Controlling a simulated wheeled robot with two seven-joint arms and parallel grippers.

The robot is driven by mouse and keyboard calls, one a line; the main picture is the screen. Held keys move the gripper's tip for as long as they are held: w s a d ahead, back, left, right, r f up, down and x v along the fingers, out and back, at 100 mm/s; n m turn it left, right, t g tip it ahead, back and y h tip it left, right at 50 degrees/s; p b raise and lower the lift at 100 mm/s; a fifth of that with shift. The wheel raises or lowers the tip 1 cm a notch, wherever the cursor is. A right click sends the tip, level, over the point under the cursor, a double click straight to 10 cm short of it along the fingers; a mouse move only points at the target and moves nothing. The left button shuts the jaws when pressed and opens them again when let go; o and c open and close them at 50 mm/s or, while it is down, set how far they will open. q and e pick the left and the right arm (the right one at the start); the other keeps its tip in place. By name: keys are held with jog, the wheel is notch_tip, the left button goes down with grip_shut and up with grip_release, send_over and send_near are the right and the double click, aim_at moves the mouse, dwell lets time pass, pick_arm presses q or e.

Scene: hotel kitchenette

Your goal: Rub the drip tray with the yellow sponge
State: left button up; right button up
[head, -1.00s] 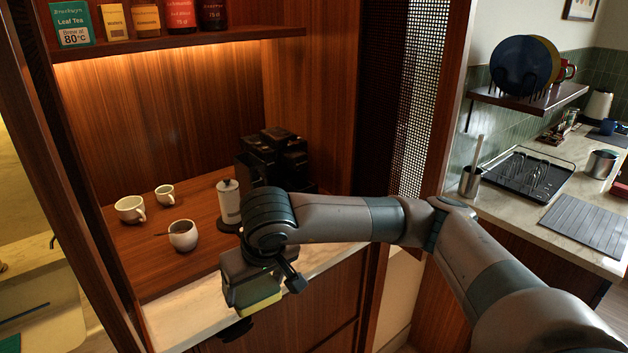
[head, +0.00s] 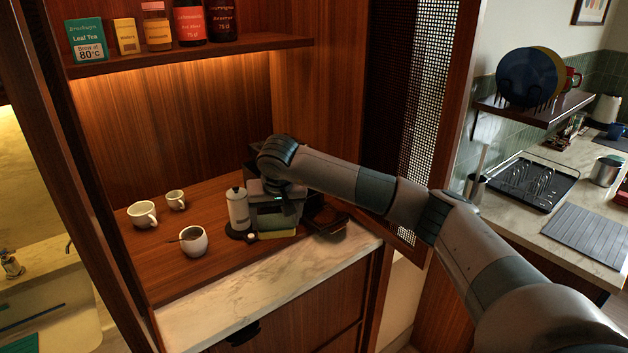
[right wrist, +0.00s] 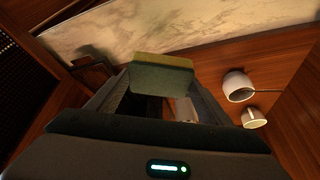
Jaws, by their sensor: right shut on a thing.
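My right gripper (head: 276,222) is shut on the yellow sponge (head: 277,235), low over the wooden counter in front of the black coffee machine. In the right wrist view the sponge (right wrist: 162,75) sticks out between the fingers, with its yellow edge and greenish face showing. A dark, low, tray-like part (head: 328,221), which looks like the drip tray, is just right of the gripper. My arm and gripper hide most of the machine. I cannot tell whether the sponge touches the tray or counter. My left gripper is not in view.
A white canister (head: 238,209) stands close left of the gripper. The marble front strip (head: 265,290) is clear. A shelf (head: 190,56) holds tea and bottles above.

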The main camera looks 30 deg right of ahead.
pick_arm(q)
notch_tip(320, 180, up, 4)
jog(key=p, duration=0.3)
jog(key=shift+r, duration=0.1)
pick_arm(e)
jog(key=w+d+m, duration=0.1)
jog(key=w+d, duration=0.2)
jog(key=d, duration=0.5)
jog(key=w+d+m+h, duration=0.1)
jog(key=w+d+m, duration=0.1)
jog(key=d, duration=0.5)
jog(key=shift+w+d+r+g+h, duration=0.3)
jog(key=shift+w+d+r, duration=0.05)
jog(key=shift+w, duration=0.25)
jog(key=shift+f, duration=0.15)
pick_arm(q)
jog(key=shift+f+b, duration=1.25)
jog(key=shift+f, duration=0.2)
pick_arm(e)
jog(key=shift+f, duration=2.9)
pick_arm(q)
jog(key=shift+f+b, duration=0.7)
jog(key=shift+b, duration=0.05)
pick_arm(e)
jog(key=shift+f, duration=1)
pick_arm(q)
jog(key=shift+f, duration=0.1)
pick_arm(e)
jog(key=shift+d, duration=0.1)
